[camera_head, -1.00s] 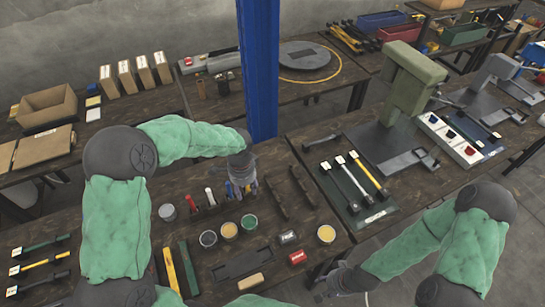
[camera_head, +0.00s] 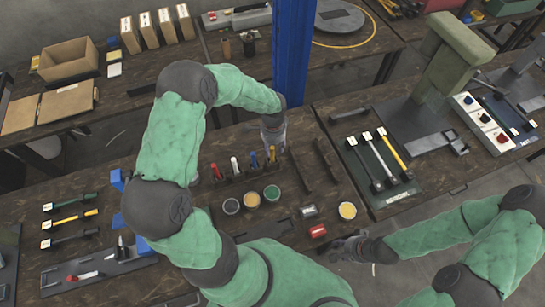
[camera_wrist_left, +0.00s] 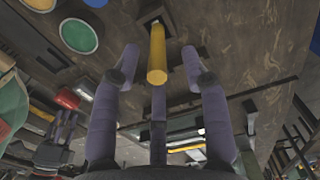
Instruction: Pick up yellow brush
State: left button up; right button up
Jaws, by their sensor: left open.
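The yellow brush (camera_head: 272,154) stands upright by its handle at the right end of a dark rack (camera_head: 237,181), beside brushes with red (camera_head: 215,171), white (camera_head: 234,165) and blue (camera_head: 253,159) handles. My left gripper (camera_head: 273,138) is just behind and above the yellow handle. In the left wrist view, the yellow brush (camera_wrist_left: 157,60) shows between the spread fingers of my left gripper (camera_wrist_left: 161,62), with a gap on each side. My left gripper is open and empty. My right gripper (camera_head: 345,248) is low over the table's front edge; its finger opening is unclear.
Cups (camera_head: 231,206) with coloured contents stand in front of the rack. Dark bars (camera_head: 300,170) lie to its right. A blue post (camera_head: 293,60) rises behind my left gripper. A mat with tools (camera_head: 378,165) and a green press (camera_head: 445,65) are at right.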

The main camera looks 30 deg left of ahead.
aim_at(272, 153)
pick_arm(q)
jog(key=f, duration=0.3)
jog(key=shift+s+a+f, duration=0.1)
jog(key=shift+s+f, duration=0.15)
jog(key=shift+f, duration=0.15)
jog(key=shift+w+f, duration=0.1)
jog(key=shift+f, duration=0.35)
jog(key=shift+c, duration=0.3)
grip_shut()
